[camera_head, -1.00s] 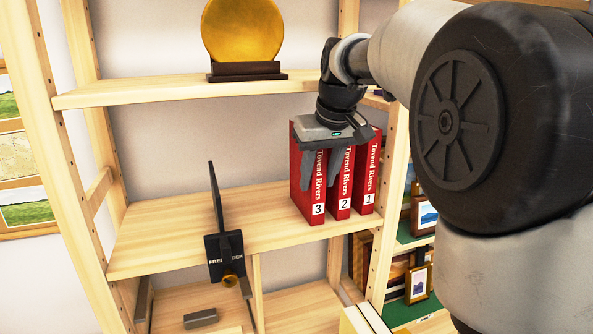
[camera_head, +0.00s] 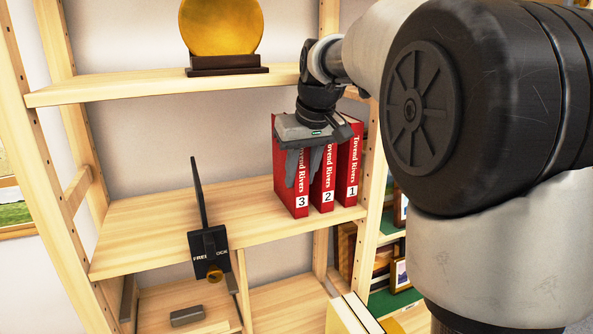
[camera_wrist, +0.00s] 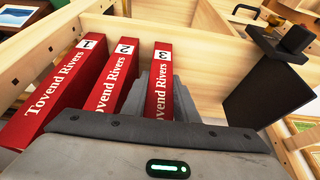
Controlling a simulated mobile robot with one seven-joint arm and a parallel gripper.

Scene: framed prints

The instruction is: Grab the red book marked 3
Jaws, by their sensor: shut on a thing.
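The red book marked 3 (camera_head: 301,202) stands upright on the middle shelf, leftmost in a row of red "Tovend Rivers" books. In the wrist view, this book (camera_wrist: 160,80) is between the two fingers. My gripper (camera_head: 303,184) reaches down from above and is shut on it, with one finger on each side. The gripper hides its upper spine. Book 2 (camera_head: 327,197) stands close on its right, beside one finger. Book 1 (camera_head: 352,192) is at the right end.
A dark bookend-like stand (camera_head: 211,253) is at the shelf's left front; bare shelf (camera_head: 150,225) lies around it. The upper shelf (camera_head: 150,88) holds a gold disc (camera_head: 221,24) on a dark base. A wooden upright (camera_head: 374,210) is close right of the books.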

